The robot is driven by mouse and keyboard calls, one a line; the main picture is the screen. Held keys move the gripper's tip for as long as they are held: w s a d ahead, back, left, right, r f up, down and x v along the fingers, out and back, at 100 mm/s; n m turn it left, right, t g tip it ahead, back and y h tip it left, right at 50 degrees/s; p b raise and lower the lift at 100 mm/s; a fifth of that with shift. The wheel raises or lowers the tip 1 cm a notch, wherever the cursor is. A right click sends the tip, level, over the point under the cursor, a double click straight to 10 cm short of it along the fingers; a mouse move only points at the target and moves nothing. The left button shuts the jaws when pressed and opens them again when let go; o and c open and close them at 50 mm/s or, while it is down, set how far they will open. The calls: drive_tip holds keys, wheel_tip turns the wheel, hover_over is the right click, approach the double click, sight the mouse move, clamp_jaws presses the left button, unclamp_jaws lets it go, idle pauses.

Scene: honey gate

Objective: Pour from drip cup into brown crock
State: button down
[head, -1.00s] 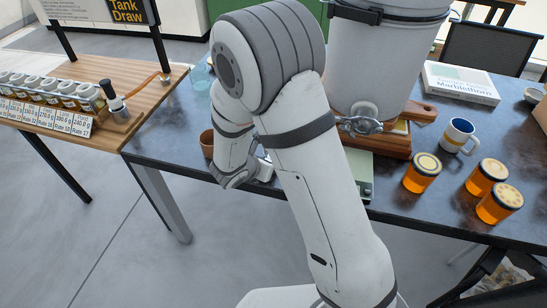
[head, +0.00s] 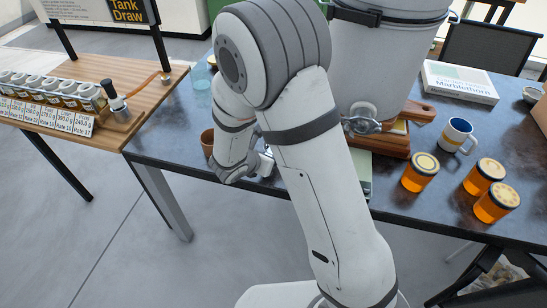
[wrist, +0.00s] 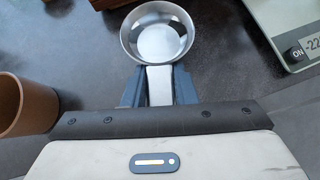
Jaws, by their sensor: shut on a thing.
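The drip cup is a small round metal cup (wrist: 158,38) with a flat pale handle, at the top middle of the wrist view. My gripper (wrist: 158,86) is shut on its handle, with a dark finger on each side. The cup looks about level; I cannot tell what is inside. The brown crock (wrist: 27,105) stands left of my gripper in the wrist view, cut by the picture edge and apart from the cup. In the head view the crock (head: 207,142) is left of my wrist, partly hidden. The cup is hidden behind my arm there.
A scale (wrist: 290,30) with a negative reading lies right of the cup. A white bucket with a metal tap (head: 362,118) stands on a wooden board behind my arm. Orange jars (head: 420,172) and a mug (head: 456,136) stand right. A wooden sample bench (head: 120,95) adjoins left.

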drive_tip(key=shift+r, duration=0.15)
drive_tip(key=shift+r+p, duration=2.3)
drive_tip(key=shift+r, duration=0.55)
